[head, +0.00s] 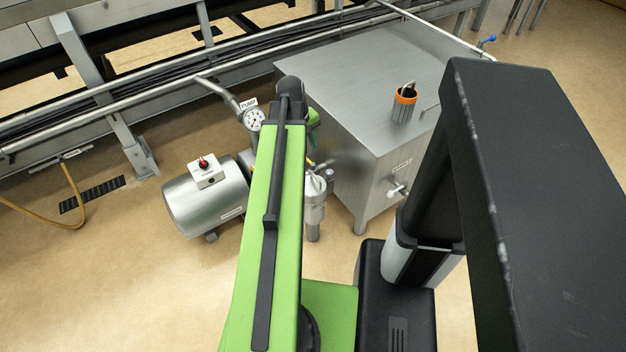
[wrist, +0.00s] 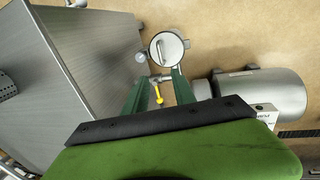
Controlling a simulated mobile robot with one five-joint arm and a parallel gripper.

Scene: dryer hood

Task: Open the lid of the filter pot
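The filter pot (head: 314,212) is a small metal canister standing between the pump and the steel tank, partly hidden by my green arm in the head view. The lid looks shut over the pot. My gripper (wrist: 159,75) is open, its two green fingers apart with nothing held. The fingertips point toward the pot and appear just short of the lid in the picture; the height gap is unclear. A yellow valve lever (wrist: 158,93) shows between the fingers.
The steel tank (head: 365,85) stands right of the pot, with an orange-rimmed cup (head: 404,104) on top. The pump motor (head: 206,196) lies left, below a pressure gauge (head: 254,120). Pipes and a rail run behind. Open floor (head: 120,270) lies at the front left.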

